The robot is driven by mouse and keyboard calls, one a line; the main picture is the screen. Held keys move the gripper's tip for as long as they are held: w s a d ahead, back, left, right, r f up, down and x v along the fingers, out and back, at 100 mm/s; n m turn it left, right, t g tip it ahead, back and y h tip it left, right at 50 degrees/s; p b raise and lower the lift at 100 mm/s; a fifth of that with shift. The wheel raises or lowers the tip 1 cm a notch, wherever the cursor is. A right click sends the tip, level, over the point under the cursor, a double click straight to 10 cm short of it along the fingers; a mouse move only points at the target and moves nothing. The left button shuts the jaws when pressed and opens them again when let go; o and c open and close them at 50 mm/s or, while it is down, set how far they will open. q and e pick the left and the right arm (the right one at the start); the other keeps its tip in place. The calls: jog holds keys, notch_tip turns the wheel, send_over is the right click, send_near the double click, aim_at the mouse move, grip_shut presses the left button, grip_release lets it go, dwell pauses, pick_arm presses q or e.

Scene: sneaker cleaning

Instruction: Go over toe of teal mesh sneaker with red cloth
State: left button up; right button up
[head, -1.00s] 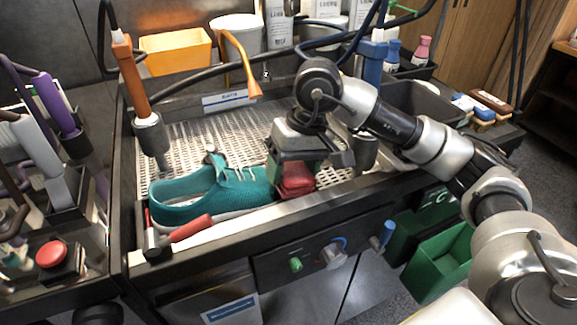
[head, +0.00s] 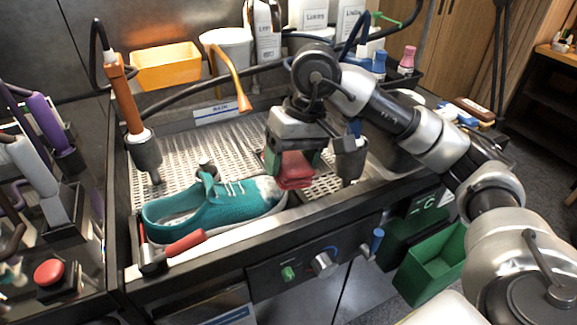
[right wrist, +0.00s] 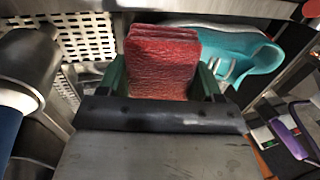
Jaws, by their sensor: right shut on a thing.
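The teal mesh sneaker (head: 215,207) lies on the perforated tray with its toe to the right; the toe (head: 268,192) shows whitish patches. In the right wrist view the sneaker (right wrist: 240,55) is beyond the cloth. My right gripper (head: 296,160) is shut on the folded red cloth (head: 295,172), which hangs below the fingers just right of the toe. The cloth (right wrist: 162,62) sits between the green fingers in the right wrist view. Whether it touches the toe is unclear. My left gripper is not in view.
The perforated tray (head: 180,158) has a raised front rim. A red-handled tool (head: 185,243) lies at the front left, and an orange-handled tool (head: 125,95) stands at the left. A grey cup-like holder (head: 350,160) is close right of my gripper.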

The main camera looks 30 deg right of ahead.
jog(key=shift+d+r, duration=0.1)
jog(key=shift+r, duration=0.35)
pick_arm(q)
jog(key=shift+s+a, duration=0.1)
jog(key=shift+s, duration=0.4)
pick_arm(e)
jog(key=shift+p+v, duration=0.6)
jog(key=shift+v, duration=0.95)
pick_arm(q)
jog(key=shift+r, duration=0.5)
pick_arm(e)
jog(key=shift+f, duration=0.1)
